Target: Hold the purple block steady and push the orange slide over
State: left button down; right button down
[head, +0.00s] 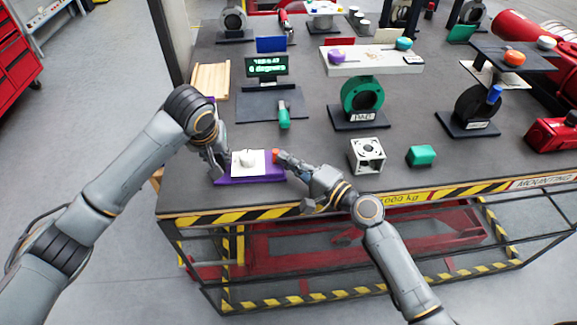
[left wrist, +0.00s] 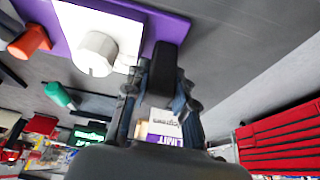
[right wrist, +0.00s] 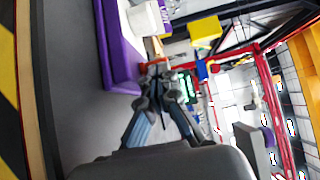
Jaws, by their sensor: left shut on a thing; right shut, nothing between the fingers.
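The purple block (head: 249,180) lies near the table's front edge. It carries a white plate (left wrist: 75,20) with a white round knob (head: 247,159). The orange slide (head: 275,154) sticks out at its right end and also shows in the left wrist view (left wrist: 31,41). My left gripper (head: 219,168) is shut on the block's left end; a white and purple label reading LIMIT (left wrist: 165,130) shows between its fingers. My right gripper (head: 282,158) is shut and empty, its tips at the orange slide, touching or nearly so. In the right wrist view the fingertips mostly hide the slide.
A green-handled part (head: 284,117) and a small display (head: 267,67) stand behind the block. A silver fan-like housing (head: 367,155) and a green box (head: 421,156) sit to the right. A wooden rack (head: 210,80) is at the back left. Bare tabletop lies between the block and housing.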

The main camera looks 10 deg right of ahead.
pick_arm(q)
jog(key=shift+s+f, duration=0.15)
pick_arm(e)
jog(key=v, duration=1.4)
pick_arm(q)
jog(key=c, duration=1)
grip_release()
